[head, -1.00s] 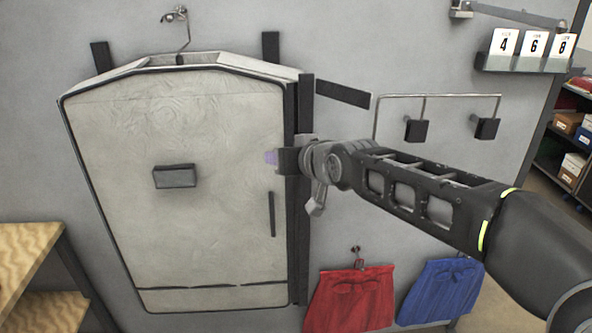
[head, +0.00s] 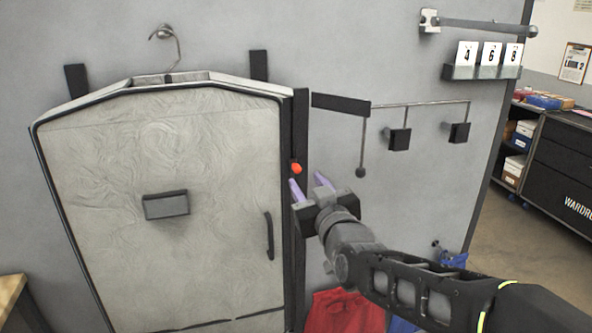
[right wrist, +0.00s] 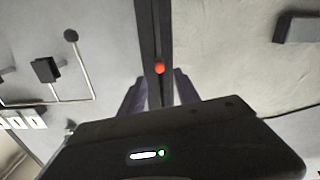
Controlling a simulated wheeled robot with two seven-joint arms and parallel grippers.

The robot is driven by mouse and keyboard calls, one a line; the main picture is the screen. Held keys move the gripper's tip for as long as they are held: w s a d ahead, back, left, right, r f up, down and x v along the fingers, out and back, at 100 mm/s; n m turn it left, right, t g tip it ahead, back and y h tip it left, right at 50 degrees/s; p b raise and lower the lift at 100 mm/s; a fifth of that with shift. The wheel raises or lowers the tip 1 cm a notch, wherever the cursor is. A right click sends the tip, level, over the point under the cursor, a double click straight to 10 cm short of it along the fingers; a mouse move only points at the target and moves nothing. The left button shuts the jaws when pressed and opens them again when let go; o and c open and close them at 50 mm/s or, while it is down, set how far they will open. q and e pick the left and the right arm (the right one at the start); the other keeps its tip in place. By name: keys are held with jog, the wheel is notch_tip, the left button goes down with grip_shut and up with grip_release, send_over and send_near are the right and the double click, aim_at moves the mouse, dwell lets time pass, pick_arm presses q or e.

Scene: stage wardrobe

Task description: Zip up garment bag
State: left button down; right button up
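The pale grey garment bag (head: 215,235) hangs closed-looking on the wall from a hook (head: 163,32). A dark vertical strip (head: 299,130) runs along its right edge. A small orange-red knob (head: 296,169), perhaps the zip pull, sits on that strip. It also shows in the right wrist view (right wrist: 160,68), ahead and between the fingers. My right gripper (head: 311,184) is open and empty, its two purple fingers pointing at the strip just below and right of the knob. In the right wrist view the gripper (right wrist: 159,84) straddles the strip's line. My left gripper is not in view.
A wire rack with black blocks (head: 399,139) sticks out right of the bag. A shelf with number cards (head: 480,72) is at the upper right. Red shorts (head: 345,312) hang below my right arm. A wooden table (head: 10,292) stands at the lower left.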

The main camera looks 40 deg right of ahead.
aim_at(298, 170)
jog(key=p+x, duration=0.1)
jog(key=x, duration=0.6)
jog(key=shift+w+d+p, duration=0.1)
jog(key=shift+w+p, duration=0.25)
jog(key=shift+p, duration=0.05)
jog(key=shift+c, duration=0.6)
grip_shut()
dwell(0.5)
